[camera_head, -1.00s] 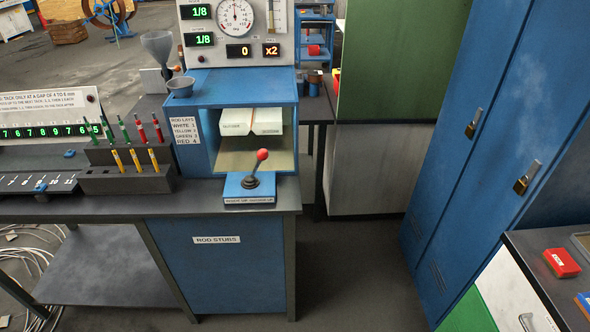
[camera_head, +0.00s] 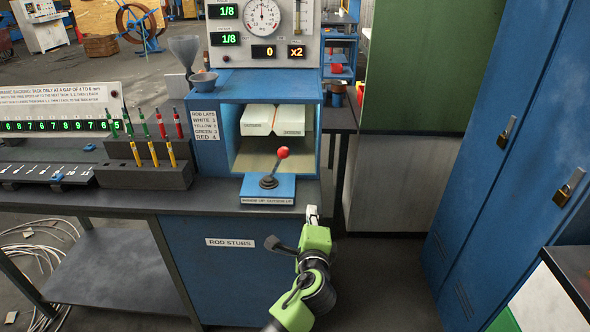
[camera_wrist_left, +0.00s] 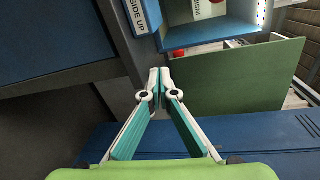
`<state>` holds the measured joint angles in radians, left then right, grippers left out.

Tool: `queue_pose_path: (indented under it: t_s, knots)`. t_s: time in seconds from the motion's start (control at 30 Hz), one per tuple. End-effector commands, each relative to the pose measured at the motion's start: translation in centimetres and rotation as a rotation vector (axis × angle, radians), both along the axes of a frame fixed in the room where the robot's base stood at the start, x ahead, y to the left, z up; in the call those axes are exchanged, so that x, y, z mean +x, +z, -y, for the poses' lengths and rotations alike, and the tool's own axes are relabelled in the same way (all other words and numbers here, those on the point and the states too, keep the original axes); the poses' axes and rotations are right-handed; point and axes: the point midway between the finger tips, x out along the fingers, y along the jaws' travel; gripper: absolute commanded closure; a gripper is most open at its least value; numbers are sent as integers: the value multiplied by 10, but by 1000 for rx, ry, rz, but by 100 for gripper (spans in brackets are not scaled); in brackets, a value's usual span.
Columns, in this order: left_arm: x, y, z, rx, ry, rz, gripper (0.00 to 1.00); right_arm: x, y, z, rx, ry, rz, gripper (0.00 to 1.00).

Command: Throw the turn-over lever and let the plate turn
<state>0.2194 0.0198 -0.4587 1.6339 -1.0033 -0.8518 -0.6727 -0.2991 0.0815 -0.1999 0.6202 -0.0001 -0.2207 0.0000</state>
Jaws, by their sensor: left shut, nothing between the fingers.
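The lever with a red knob (camera_head: 282,153) stands tilted on a small blue base (camera_head: 254,190) at the counter's front edge; its label is partly readable. Behind it, inside a blue open-fronted housing (camera_head: 312,90), two white labelled pieces (camera_head: 275,119) sit side by side above a tan surface (camera_head: 255,160). My left gripper (camera_head: 313,213) is shut and empty, just right of and in front of the lever base, by the counter edge. In the left wrist view its fingertips (camera_wrist_left: 160,78) meet; a red spot, likely the knob (camera_wrist_left: 179,53), shows beyond them. My right gripper is out of view.
A rack with yellow, green and red rods (camera_head: 145,177) stands left of the housing. A gauge panel (camera_head: 265,30) is above. Blue lockers (camera_head: 500,150) stand at right. The floor between counter and lockers is clear.

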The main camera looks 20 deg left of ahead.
Motion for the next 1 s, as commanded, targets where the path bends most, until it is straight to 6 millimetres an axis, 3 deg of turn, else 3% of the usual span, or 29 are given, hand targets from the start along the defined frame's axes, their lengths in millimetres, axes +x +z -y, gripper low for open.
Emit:
queue_pose_path:
  t_s: [0.03, 0.1, 0.23, 0.67, 0.83, 1.0]
  knots:
    - [2, 24, 0, 28, 10, 47, 100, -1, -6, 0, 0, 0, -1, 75]
    - [1, 51, -1, 63, 25, 92, 100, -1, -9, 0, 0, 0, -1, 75]
    - [-1, 78, -3, 99, 44, 136, 100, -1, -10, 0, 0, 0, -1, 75]
    - [1, 83, -4, 105, 47, 143, 100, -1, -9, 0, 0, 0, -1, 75]
    - [20, 85, -11, 106, 48, 145, 100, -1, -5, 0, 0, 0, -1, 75]
    - [54, 86, -23, 107, 48, 143, 100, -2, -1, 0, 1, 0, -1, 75]
